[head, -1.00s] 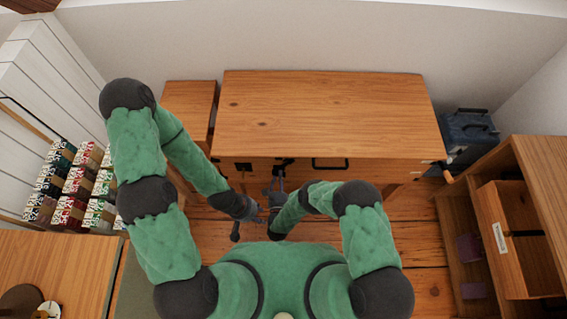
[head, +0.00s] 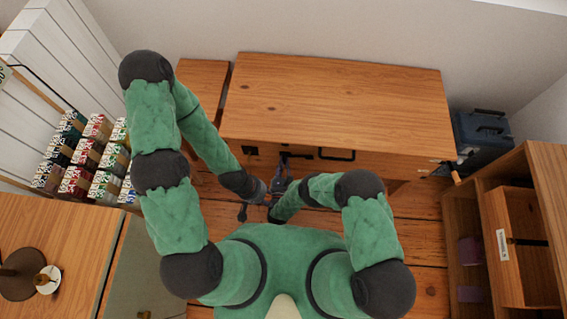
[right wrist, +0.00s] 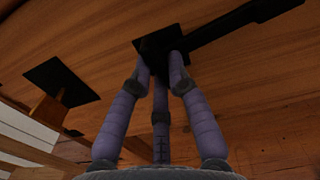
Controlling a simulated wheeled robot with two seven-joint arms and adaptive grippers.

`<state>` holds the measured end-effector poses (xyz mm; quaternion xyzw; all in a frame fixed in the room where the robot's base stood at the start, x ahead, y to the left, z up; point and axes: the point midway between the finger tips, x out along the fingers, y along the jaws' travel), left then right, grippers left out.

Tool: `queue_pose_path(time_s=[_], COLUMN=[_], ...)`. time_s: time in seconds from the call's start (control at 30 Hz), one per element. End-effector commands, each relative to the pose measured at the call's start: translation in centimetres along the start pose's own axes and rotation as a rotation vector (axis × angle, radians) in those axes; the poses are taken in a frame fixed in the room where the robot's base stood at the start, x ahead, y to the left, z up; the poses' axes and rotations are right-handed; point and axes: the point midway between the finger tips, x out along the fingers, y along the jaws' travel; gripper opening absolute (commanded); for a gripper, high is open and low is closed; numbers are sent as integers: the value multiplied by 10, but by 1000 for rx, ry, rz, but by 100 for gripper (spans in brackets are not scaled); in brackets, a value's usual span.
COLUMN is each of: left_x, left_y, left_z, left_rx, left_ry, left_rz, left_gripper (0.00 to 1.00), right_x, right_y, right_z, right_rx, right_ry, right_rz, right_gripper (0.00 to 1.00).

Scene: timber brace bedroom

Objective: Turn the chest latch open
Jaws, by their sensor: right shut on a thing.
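The wooden chest (head: 335,100) stands against the back wall, its front facing me. In the right wrist view the latch is a black square plate (right wrist: 150,44) with a long black bar (right wrist: 240,22) running to the upper right. My right gripper (right wrist: 163,74) has its purple-grey fingers closed together at the plate, shut on the latch; the fingertips partly hide it. In the head view my right gripper (head: 284,160) is small at the chest front. My left gripper (head: 256,206) hangs lower, in front of the chest; its finger opening is unclear.
A black handle (head: 337,155) is on the chest front. Another black plate with a wooden piece (right wrist: 50,106) is left of the latch. A blue toolbox (head: 483,135) and an open shelf (head: 465,215) stand at right. Patterned boxes (head: 88,155) stand at left.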

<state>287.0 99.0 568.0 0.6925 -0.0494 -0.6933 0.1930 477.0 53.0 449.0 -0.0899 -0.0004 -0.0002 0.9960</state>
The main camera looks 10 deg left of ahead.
Motion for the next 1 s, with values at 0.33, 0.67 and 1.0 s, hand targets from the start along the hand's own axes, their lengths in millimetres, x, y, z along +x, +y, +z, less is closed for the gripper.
queue_pose_path(time_s=[0.33,0.67,1.0], left_x=[0,0,0], left_y=[0,0,0], left_z=[0,0,0], left_rx=[0,0,0], left_ry=[0,0,0], left_rz=[0,0,0], left_gripper=[40,40,40], right_x=[-2,-2,-2], right_y=[0,0,0], right_z=[-1,-1,-1], right_rx=[159,196,196], right_ry=[5,6,6], right_rz=[1,2,2], right_gripper=[0,0,35])
